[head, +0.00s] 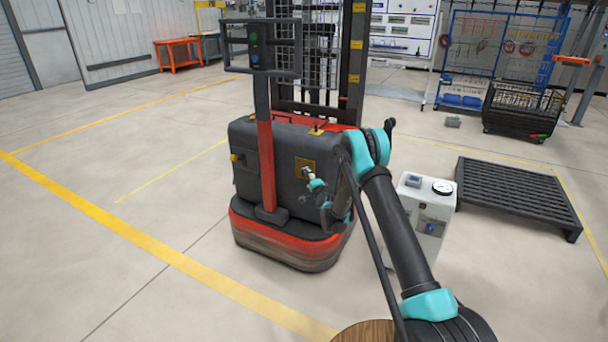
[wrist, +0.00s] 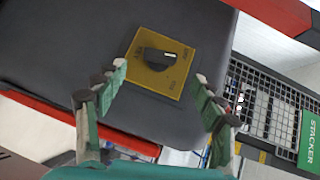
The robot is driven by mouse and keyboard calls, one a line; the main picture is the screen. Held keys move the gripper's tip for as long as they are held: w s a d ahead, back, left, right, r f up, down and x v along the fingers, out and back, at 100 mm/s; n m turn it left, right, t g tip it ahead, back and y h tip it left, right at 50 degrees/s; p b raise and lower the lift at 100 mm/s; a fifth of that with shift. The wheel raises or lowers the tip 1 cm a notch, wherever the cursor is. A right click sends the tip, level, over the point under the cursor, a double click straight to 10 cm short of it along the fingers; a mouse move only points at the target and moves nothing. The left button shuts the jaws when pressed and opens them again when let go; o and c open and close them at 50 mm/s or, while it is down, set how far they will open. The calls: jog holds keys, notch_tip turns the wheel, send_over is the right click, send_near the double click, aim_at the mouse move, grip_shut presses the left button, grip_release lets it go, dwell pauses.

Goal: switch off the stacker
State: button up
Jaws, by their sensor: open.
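The stacker (head: 285,145) is a red and black machine with an upright mast, standing in the middle of the head view. On its dark body is a yellow plate (wrist: 184,72) with a black rotary knob (wrist: 158,59). The knob's pale mark points to the right in the wrist view. The labels around it are too small to read surely. My gripper (wrist: 160,73) is open and empty, its fingers on either side of the lower part of the plate in the picture. No contact with the knob shows. In the head view my arm partly hides the stacker's right side.
A white box with a gauge (head: 431,222) stands just right of the stacker, behind my arm. A black pallet (head: 518,192) lies farther right. The stacker's post (head: 265,155) rises left of the plate. Floor to the left is clear. A green STACKER sign (wrist: 310,140) shows.

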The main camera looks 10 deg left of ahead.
aim_at(304, 172)
jog(key=x, duration=0.8)
jog(key=c, duration=1.2)
